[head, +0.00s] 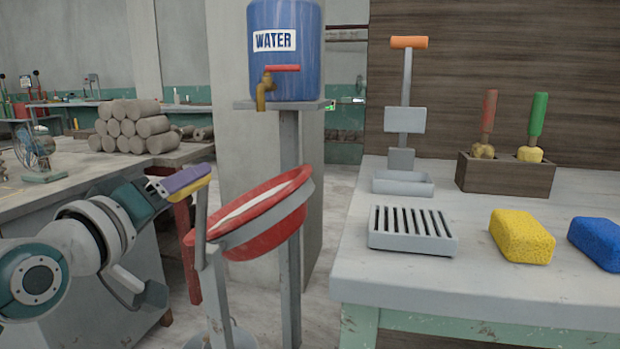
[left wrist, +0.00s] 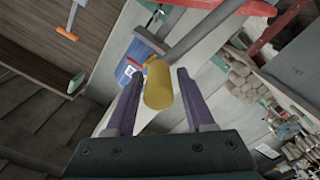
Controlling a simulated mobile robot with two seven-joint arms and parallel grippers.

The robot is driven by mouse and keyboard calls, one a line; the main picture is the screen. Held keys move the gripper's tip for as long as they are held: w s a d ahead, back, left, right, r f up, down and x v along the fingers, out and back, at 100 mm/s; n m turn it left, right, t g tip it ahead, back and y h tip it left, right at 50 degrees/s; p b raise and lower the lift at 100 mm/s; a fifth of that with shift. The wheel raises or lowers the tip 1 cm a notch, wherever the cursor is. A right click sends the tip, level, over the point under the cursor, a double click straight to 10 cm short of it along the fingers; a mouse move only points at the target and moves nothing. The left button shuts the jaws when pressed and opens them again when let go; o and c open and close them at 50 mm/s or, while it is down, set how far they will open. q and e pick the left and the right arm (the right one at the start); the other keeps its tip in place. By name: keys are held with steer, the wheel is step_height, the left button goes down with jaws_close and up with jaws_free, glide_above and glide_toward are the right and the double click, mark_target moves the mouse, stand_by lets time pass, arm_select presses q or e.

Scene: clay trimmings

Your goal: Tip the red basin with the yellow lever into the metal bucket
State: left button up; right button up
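The red basin (head: 262,235) hangs in a grey stand in the head view, tilted with its left rim lower than its right. The yellow lever handle (head: 196,188) tops a grey bar at the basin's left side. My left gripper (head: 184,181) is at this handle. In the left wrist view, the yellow handle (left wrist: 158,88) lies between my open purple fingers (left wrist: 158,75), with a gap on each side. The metal bucket (head: 236,338) shows only partly at the bottom edge, below the basin. My right gripper is in neither view.
A blue water tank (head: 286,50) stands on a post behind the basin. The right table (head: 390,282) holds a grey rack (head: 412,243), a yellow sponge (head: 521,237) and a blue sponge (head: 597,242). Clay rolls (head: 130,127) lie on the left table.

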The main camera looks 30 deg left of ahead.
arm_select(q)
steer(key=shift+o, duration=0.8)
steer(key=p+v, duration=0.1)
steer(key=v, duration=0.9)
steer(key=shift+w, duration=0.1)
stand_by(0.3)
steer(key=w+a+m, duration=0.1)
steer(key=w+m, duration=0.2)
steer(key=w, duration=0.1)
steer(key=w+a+m, duration=0.1)
steer(key=w+m, duration=0.2)
steer(key=w, duration=0.1)
steer(key=w+a+m, duration=0.1)
steer(key=w+m, duration=0.2)
steer(key=w, duration=0.2)
steer(key=shift+a+r, duration=0.1)
steer(key=shift+s, duration=0.1)
steer(key=shift+c, duration=0.4)
jaws_close()
